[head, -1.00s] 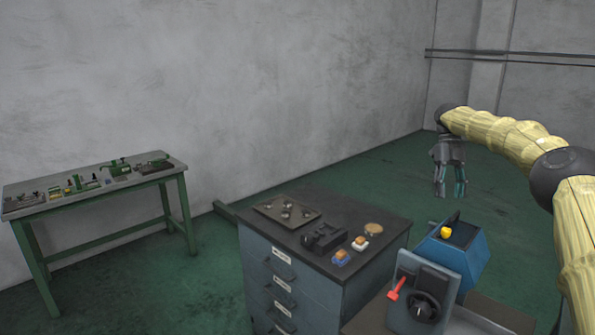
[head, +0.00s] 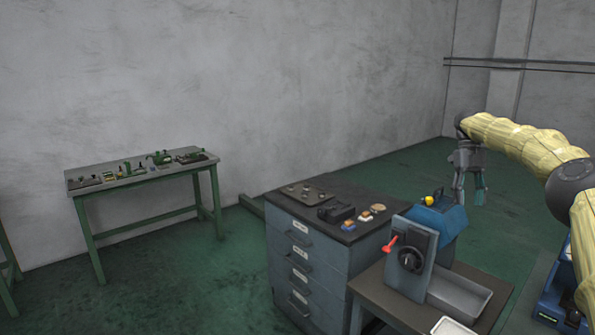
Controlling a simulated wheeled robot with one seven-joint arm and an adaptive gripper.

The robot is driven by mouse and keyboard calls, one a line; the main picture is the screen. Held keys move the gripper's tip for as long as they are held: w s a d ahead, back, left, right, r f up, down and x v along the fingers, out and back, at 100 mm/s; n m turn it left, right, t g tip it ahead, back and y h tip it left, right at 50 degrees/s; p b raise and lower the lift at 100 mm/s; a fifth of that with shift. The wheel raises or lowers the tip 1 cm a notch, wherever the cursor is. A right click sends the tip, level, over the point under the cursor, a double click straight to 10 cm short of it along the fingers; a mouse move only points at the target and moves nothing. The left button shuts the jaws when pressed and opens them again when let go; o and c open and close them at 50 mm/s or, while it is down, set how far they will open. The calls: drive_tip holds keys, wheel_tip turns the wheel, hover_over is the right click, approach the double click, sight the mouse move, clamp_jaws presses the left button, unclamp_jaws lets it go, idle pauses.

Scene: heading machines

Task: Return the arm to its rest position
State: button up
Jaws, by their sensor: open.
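My gripper (head: 469,190) hangs at the end of my yellow-sleeved arm (head: 518,141), at the right of the head view. Its fingers point down and are apart, with nothing between them. It appears just behind and to the right of the blue machine (head: 438,219) with a yellow knob on top. I cannot tell how far apart in depth they are.
A blue drawer cabinet (head: 316,262) with a dark top carries small parts. In front stands a table (head: 386,292) with a grey control box (head: 412,259), red lever and tray (head: 459,296). A green workbench (head: 147,180) stands left. Green floor lies open between.

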drive_tip(key=a+f+n+t+h+b, duration=0.15)
drive_tip(key=f+n+h, duration=0.25)
drive_tip(key=f, duration=0.6)
drive_tip(key=w+a+f+n+t+h, duration=0.1)
drive_tip(key=a+f+n+t+h, duration=0.2)
drive_tip(key=f, duration=0.8)
drive_tip(key=a+f+n+h+b, duration=0.15)
drive_tip(key=f+n+h, duration=0.3)
drive_tip(key=f, duration=0.55)
drive_tip(key=s+a+f+n+t+y+b, duration=0.15)
drive_tip(key=s+a+f+n+t, duration=0.25)
drive_tip(key=s+a+f+n, duration=0.45)
drive_tip(key=s+a+f+n+t+y+p, duration=0.15)
drive_tip(key=s+a+f+n+t, duration=0.35)
drive_tip(key=f, duration=0.7)
drive_tip(key=s+a+f+n+g+y+b, duration=0.1)
drive_tip(key=s+a+f+n+y, duration=0.15)
drive_tip(key=s, duration=0.45)
drive_tip(key=s+a+f+n+g+y, duration=0.1)
drive_tip(key=s+a+f+n, duration=0.1)
drive_tip(key=s+f, duration=0.35)
drive_tip(key=s+a+f+n+g+y+b, duration=0.1)
drive_tip(key=s+a+n+g+y, duration=0.1)
drive_tip(key=s, duration=0.6)
drive_tip(key=s+a+n+g+y, duration=0.2)
drive_tip(key=s+n+g, duration=0.3)
drive_tip(key=s, duration=2)
drive_tip(key=shift+a+r+y+b, duration=0.15)
drive_tip(key=shift+r+y+b, duration=0.15)
drive_tip(key=shift+y+b, duration=0.15)
